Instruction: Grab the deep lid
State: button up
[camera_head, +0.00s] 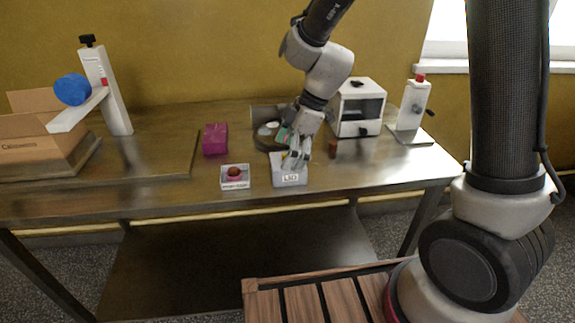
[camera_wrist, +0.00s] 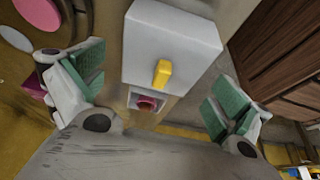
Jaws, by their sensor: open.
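The deep lid (camera_wrist: 185,40) looks like a pale grey, box-shaped block with a yellow handle (camera_wrist: 162,74) on top in the wrist view. In the head view, a pale box labelled "LID" (camera_head: 290,179) stands near the table's front edge. My gripper hides its upper part, so I cannot tell whether this is the lid or its holder. My gripper (camera_head: 297,156) is directly above it, pointing down. In the wrist view, my gripper (camera_wrist: 156,88) is open, with its green-padded fingers apart on either side of the handle. Nothing is held between them.
A small white tray (camera_head: 235,185) with a reddish round piece stands just left of the LID box. A magenta block (camera_head: 215,139), a brown cylinder (camera_head: 333,149) and a white machine (camera_head: 358,107) are nearby. A cardboard box (camera_head: 40,135) stands far left. The table's front right is clear.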

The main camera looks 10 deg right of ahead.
jog(key=x, duration=0.4)
jog(key=shift+f, duration=0.15)
jog(key=c, duration=0.9)
